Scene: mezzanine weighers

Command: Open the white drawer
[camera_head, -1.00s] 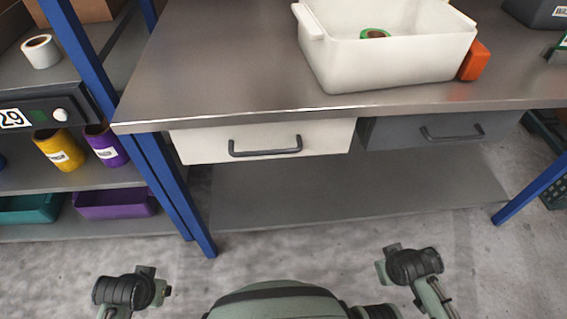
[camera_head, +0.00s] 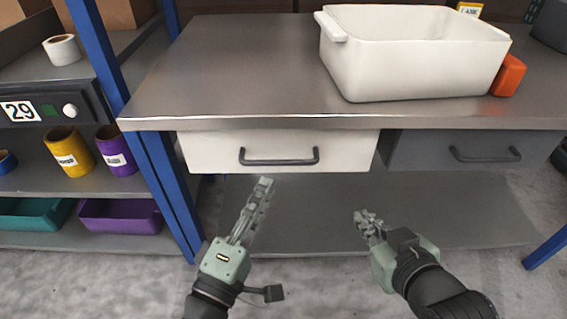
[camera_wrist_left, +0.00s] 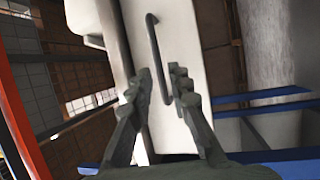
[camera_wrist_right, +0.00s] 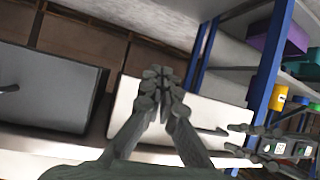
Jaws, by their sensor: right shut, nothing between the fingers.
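The white drawer (camera_head: 215,152) sits under the left part of the metal worktop and looks closed. Its dark bar handle (camera_head: 280,162) runs across the front. My left gripper (camera_head: 264,184) points up at the handle from just below and in front of it. In the left wrist view its fingers (camera_wrist_left: 162,84) are apart, and the handle (camera_wrist_left: 154,42) shows between and beyond them; I cannot tell any contact. My right gripper (camera_head: 367,219) is shut and empty, below the drawer's right end. In the right wrist view its fingertips (camera_wrist_right: 160,78) meet before the white drawer (camera_wrist_right: 128,96).
A grey drawer (camera_head: 420,152) with its own handle is right of the white one. A white bin (camera_head: 415,60) and an orange object (camera_head: 508,76) stand on the worktop (camera_head: 220,75). A blue post (camera_head: 165,190) stands close left of my left gripper. A lower shelf (camera_head: 330,220) lies beneath.

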